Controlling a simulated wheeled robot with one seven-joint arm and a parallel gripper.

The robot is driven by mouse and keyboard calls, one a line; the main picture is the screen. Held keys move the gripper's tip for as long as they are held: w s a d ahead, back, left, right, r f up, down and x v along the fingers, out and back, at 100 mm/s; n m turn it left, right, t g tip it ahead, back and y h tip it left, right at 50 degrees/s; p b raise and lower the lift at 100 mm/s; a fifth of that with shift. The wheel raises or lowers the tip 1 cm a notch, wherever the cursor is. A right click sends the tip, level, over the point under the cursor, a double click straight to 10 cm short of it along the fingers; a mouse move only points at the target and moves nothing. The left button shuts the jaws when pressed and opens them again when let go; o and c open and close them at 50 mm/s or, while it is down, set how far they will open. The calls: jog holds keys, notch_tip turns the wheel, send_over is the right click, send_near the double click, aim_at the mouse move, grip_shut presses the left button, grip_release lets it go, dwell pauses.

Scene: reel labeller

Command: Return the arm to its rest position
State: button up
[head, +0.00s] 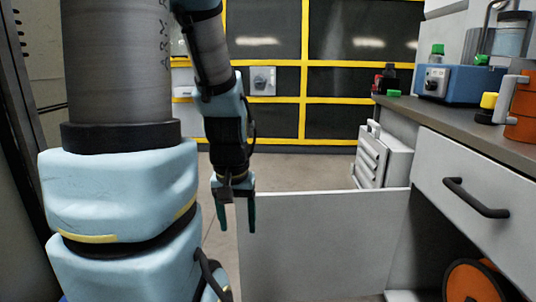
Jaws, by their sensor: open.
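My arm shows in the head view, with its thick light-blue and grey links at the left. Its far part hangs down near the middle left. My gripper (237,216) points downward with two dark green fingers apart, and nothing shows between them. It hangs beside the left edge of a white panel (320,245). I cannot tell whether the fingers touch the panel.
A counter (470,133) with a white drawer (480,195) stands at the right. On it are a blue device (450,82) and an orange container (522,115). An orange reel (478,283) sits below. A grey case (380,160) stands beyond the panel. Floor (290,172) shows behind.

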notch_tip(320, 180, up, 27)
jog(key=p, duration=2.5)
jog(key=shift+r, duration=0.2)
